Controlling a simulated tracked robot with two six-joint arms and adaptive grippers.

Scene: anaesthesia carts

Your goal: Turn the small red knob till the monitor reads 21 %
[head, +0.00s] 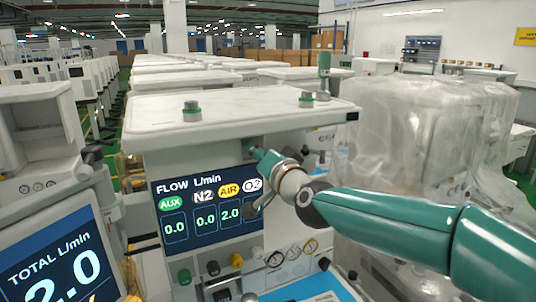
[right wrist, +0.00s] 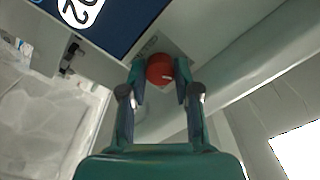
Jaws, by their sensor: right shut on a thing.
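In the right wrist view the small red knob (right wrist: 160,68) sits on a pale panel beside a dark blue screen. My right gripper (right wrist: 160,78) has one finger on each side of it and is shut on it. In the head view my right gripper (head: 256,152) reaches to the cart front, by the top right of the flow monitor (head: 205,212); the knob is hidden there. That monitor shows AUX 0.0, N2 0.0 and AIR 2.0, with the O2 value covered. A second monitor (head: 62,262) at the left reads TOTAL L/min 2.0. No % reading is in sight. My left gripper is not in view.
Plastic-wrapped equipment (head: 405,135) stands close on the right, behind my arm. Rows of carts fill the background.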

